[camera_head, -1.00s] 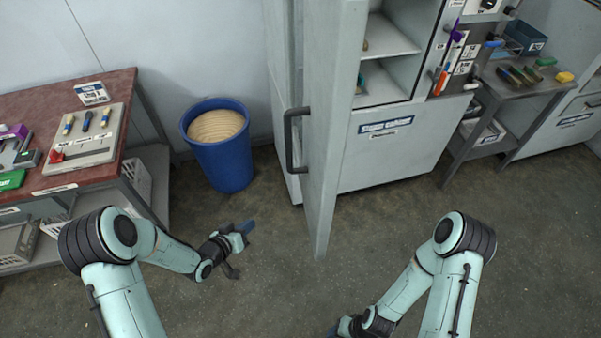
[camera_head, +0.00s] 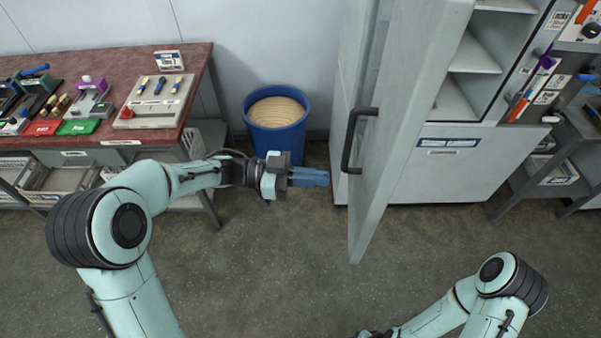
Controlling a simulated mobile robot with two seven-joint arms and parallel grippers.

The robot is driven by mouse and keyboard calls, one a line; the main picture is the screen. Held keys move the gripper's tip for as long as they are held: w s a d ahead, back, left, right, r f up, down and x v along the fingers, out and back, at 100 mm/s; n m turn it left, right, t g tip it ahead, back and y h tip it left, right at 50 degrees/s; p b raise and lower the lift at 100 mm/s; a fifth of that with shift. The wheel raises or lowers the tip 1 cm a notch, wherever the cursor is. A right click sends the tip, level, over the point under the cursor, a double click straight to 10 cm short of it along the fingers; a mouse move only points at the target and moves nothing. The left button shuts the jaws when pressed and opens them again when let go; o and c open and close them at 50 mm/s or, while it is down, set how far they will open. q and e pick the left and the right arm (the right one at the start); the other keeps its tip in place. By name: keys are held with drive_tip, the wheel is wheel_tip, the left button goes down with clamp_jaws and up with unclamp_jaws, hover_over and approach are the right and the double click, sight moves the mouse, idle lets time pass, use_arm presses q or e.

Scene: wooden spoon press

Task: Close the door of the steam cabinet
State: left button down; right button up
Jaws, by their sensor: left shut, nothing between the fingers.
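The steam cabinet (camera_head: 445,165) is a tall grey cabinet at the right of centre. Its door (camera_head: 400,130) stands wide open, swung out toward me, and the shelves inside show. A dark bar handle (camera_head: 350,140) is on the left face of the door. My left gripper (camera_head: 322,177) is shut and empty, its blue fingers pointing right, a little left of the handle and door, apart from them in the picture. My right arm is at the bottom right; its gripper is cut off by the lower edge, and its fingers do not show.
A blue bin (camera_head: 277,140) with a pale coiled top stands by the wall behind my left gripper. A red-topped workbench (camera_head: 130,55) with tools is at the left. A grey side table (camera_head: 560,150) stands at the right. The floor in the middle is clear.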

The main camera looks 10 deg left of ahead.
sight(369, 182)
use_arm(q)
drive_tip(key=d, duration=0.2)
drive_tip(key=w+d, duration=0.1)
drive_tip(key=d, duration=0.5)
drive_tip(key=shift+w+p, duration=0.15)
drive_tip(key=shift+p, duration=0.15)
